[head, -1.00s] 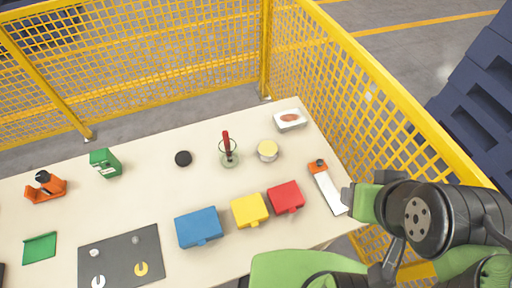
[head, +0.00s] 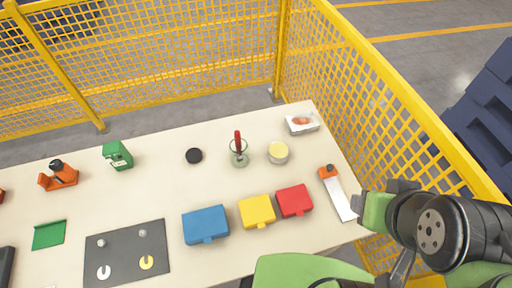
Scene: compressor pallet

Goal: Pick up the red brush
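The red brush (head: 238,137) stands handle-up in a small clear jar (head: 239,158) near the back right of the table. Its lower end is inside the jar and hard to make out. My gripper (head: 366,204) is at the right, beyond the table's right edge and well apart from the brush. It is partly hidden by my arm, and its fingers are too unclear to tell whether they are open.
On the table (head: 170,175), a yellow-lidded tin (head: 278,152) stands close right of the jar and a black disc (head: 194,156) lies left. Blue (head: 205,224), yellow (head: 257,210) and red (head: 294,200) boxes sit in front. Yellow mesh fence (head: 345,110) borders the back and right.

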